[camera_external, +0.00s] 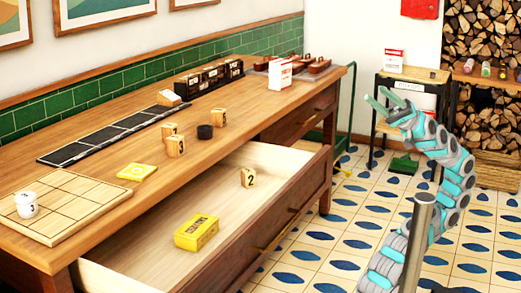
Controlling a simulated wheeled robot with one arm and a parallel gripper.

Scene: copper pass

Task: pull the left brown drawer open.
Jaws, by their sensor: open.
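The left brown drawer (305,190) stands pulled out from the long wooden counter, with its pale interior showing. A yellow box (196,232) and a wooden block marked 2 (248,178) are in it. A brass-coloured handle runs along its front, partly in view. The drawer's near end is cut off by the picture's lower edge. My gripper (377,95) is open and empty. It is raised in the air to the right of the counter, apart from the drawer, with its fingers pointing left.
A second drawer (300,118) in the counter, farther right, looks shut. The countertop (105,165) holds a gridded board (70,200), a dark strip, several wooden blocks and a black cup (205,131). A small shelf (415,75) and stacked firewood stand behind my arm. Tiled floor lies between.

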